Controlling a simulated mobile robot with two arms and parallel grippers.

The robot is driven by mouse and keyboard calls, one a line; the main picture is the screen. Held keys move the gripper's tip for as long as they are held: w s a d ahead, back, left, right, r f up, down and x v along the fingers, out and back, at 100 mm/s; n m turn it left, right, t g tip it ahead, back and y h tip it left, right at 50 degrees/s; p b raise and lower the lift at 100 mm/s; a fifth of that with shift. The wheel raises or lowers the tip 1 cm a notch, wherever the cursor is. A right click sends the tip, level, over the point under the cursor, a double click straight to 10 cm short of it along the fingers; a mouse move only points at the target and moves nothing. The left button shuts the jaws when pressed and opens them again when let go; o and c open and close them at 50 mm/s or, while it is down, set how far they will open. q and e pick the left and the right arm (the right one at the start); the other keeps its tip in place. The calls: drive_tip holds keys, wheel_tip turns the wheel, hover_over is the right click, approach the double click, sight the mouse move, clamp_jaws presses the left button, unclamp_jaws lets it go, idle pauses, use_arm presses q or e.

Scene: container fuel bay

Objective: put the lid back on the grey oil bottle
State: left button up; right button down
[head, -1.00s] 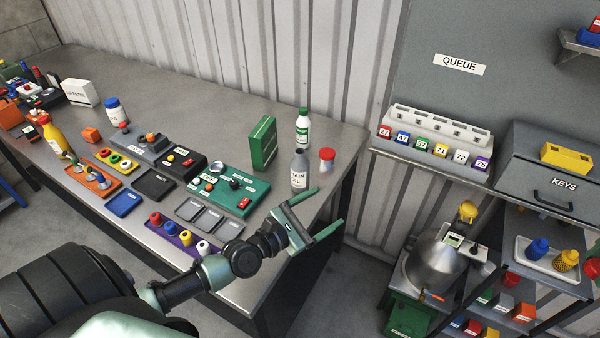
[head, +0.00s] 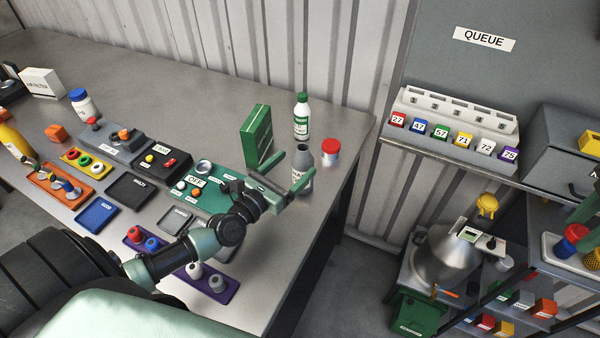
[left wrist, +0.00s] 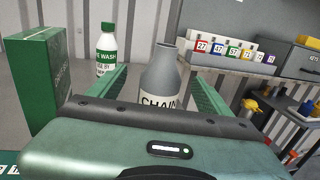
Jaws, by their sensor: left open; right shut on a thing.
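The grey oil bottle (head: 303,158) stands upright on the bench near its right end, its neck bare with no lid on it. My left gripper (head: 298,173) is open at the bottle. In the left wrist view the bottle (left wrist: 161,73) stands between the two green fingers, with no clear contact. Its lower part is hidden by my gripper. At the right edge of the head view, my right gripper (head: 582,226) shows only in part, shut on a small red thing (head: 575,231), which may be the lid.
A white bottle with a green cap (head: 302,118), a red-lidded jar (head: 331,150) and a green box (head: 258,135) stand close around the bottle. Trays and a green board (head: 215,188) lie left of it. Shelves with numbered blocks (head: 440,132) are at the right.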

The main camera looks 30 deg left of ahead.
sight(295, 175)
use_arm(q)
wheel_tip(295, 175, down, 2)
drive_tip(key=shift+d+f+b, duration=0.1)
drive_tip(key=shift+f+b, duration=0.1)
drive_tip(key=shift+b, duration=0.7)
use_arm(e)
wheel_tip(295, 175, down, 2)
drive_tip(key=shift+s+d+f, duration=0.1)
drive_tip(key=shift+d+f, duration=0.05)
drive_tip(key=shift+f, duration=0.1)
use_arm(q)
drive_tip(key=shift+w+a+f+b, duration=0.1)
drive_tip(key=shift+a+f+b, duration=0.05)
drive_tip(key=shift+f+b, duration=0.4)
drive_tip(key=shift+w+a+f+b, duration=0.1)
drive_tip(key=shift+f+b, duration=0.3)
drive_tip(key=shift+f, duration=0.15)
use_arm(e)
drive_tip(key=shift+w+a+f, duration=0.15)
drive_tip(key=shift+f, duration=0.35)
drive_tip(key=shift+w+a+f, duration=0.1)
drive_tip(key=shift+a+f, duration=0.05)
drive_tip(key=shift+f, duration=0.35)
use_arm(q)
drive_tip(key=shift+s+r, duration=0.1)
drive_tip(key=shift+d, duration=0.1)
use_arm(e)
drive_tip(key=shift+s+d+r, duration=0.1)
drive_tip(key=shift+s+d, duration=0.05)
